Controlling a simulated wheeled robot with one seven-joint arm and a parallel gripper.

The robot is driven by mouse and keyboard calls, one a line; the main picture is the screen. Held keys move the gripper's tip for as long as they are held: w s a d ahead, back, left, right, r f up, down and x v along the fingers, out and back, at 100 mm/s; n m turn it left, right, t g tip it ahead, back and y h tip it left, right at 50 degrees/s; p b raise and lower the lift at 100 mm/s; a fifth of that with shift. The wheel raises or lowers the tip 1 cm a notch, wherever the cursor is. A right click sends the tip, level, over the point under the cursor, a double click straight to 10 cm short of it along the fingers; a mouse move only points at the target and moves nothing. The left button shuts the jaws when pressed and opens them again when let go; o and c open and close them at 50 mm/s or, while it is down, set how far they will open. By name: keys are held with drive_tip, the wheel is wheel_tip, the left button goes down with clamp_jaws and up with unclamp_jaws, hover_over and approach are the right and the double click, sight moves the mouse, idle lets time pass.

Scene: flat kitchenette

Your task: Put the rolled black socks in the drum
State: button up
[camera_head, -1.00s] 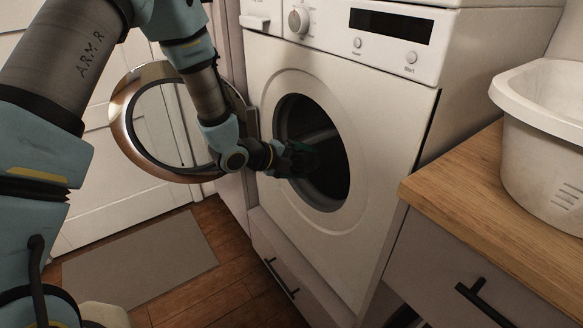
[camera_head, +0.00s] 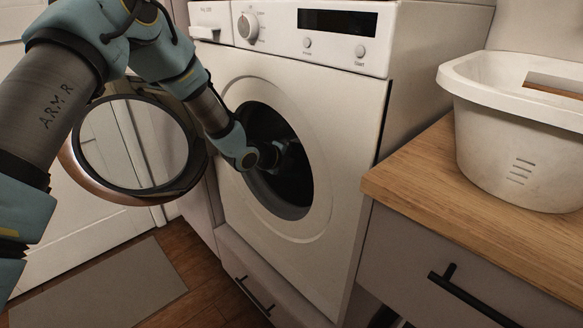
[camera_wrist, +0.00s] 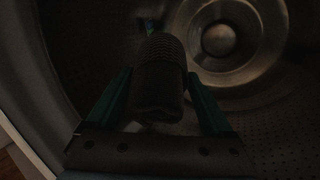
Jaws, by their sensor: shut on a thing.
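The rolled black socks (camera_wrist: 160,92) are a dark bundle with a ribbed end, between the two fingers of my gripper (camera_wrist: 160,75) in the wrist view. My gripper is shut on them. They are inside the drum (camera_wrist: 285,125), whose perforated wall and round back plate show dimly beyond. In the head view my wrist passes through the open round mouth of the drum (camera_head: 287,192), and the socks are hidden in the dark. I cannot tell whether the socks touch the drum wall.
The washing machine (camera_head: 335,200) has its round door (camera_head: 80,180) swung open to the left. A white basket (camera_head: 510,140) stands on the wooden counter (camera_head: 420,180) at right. A grey mat (camera_head: 110,285) lies on the floor.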

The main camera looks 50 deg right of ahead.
sight(295, 152)
drive_tip(key=d+f+b, duration=0.1)
drive_tip(key=d+b, duration=0.1)
drive_tip(key=d, duration=0.6)
drive_tip(key=shift+s+f, duration=0.3)
drive_tip(key=shift+d, duration=0.1)
drive_tip(key=o, duration=1.1)
drive_tip(key=v, duration=1)
drive_tip(key=shift+w+a+r, duration=0.1)
drive_tip(key=shift+a+r, duration=0.05)
drive_tip(key=shift+a, duration=0.25)
